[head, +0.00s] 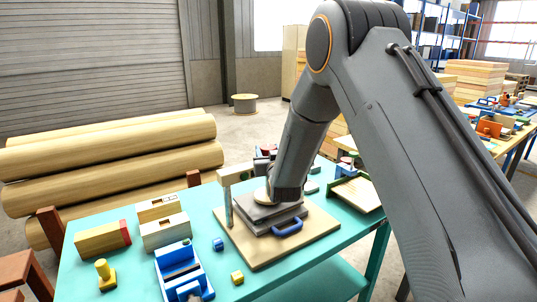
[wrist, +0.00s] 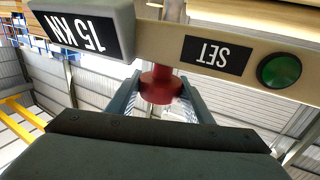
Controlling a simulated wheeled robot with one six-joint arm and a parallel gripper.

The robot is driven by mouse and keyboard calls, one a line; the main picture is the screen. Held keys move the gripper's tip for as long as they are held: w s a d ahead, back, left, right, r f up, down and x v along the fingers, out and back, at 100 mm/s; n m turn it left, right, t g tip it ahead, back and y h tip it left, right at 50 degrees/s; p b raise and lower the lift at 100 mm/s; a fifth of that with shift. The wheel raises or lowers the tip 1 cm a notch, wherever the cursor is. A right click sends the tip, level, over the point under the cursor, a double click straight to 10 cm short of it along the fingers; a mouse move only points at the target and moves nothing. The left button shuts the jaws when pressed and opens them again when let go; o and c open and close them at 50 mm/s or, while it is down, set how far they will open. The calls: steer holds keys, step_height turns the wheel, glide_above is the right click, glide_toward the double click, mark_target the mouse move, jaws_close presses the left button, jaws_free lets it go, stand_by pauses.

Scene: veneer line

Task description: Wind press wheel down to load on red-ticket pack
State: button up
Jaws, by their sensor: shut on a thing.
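In the wrist view my gripper (wrist: 160,103) is shut on a round red piece (wrist: 161,86), which sits on a red shaft below a cream beam (wrist: 155,42); I take it for the press wheel. The beam carries an upside-down SET label (wrist: 217,54), a "15 KN" plate (wrist: 82,32) and a green lamp (wrist: 280,69). In the head view the press's cream post (head: 228,207) stands on a tan board, beside grey plates (head: 262,217) with a blue handle (head: 288,228). My arm hides the wheel there. No red ticket can be made out in the press.
On the teal table (head: 130,275) lie a wood block with a red end (head: 100,239), pale blocks (head: 164,231), a blue fixture (head: 182,268), and small yellow (head: 237,277) and blue (head: 218,244) pieces. A green-edged tray (head: 358,194) lies right. Logs (head: 110,180) lie behind.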

steer(key=o, duration=1)
steer(key=shift+o, duration=0.2)
steer(key=shift+s, duration=0.1)
steer(key=b+v, duration=0.2)
steer(key=v, duration=0.5)
steer(key=shift+s, duration=0.3)
steer(key=s+d+f+m+g+h, duration=0.1)
steer(key=s+d+f+g+h, duration=0.1)
steer(key=s+d+f+g, duration=0.55)
steer(key=s+d+f+m+g+h, duration=0.1)
steer(key=s+d+f+g, duration=0.25)
steer(key=s+d, duration=0.75)
steer(key=s+d+g, duration=0.3)
steer(key=s+g, duration=0.2)
steer(key=s, duration=1.2)
steer(key=shift+s+h, duration=0.4)
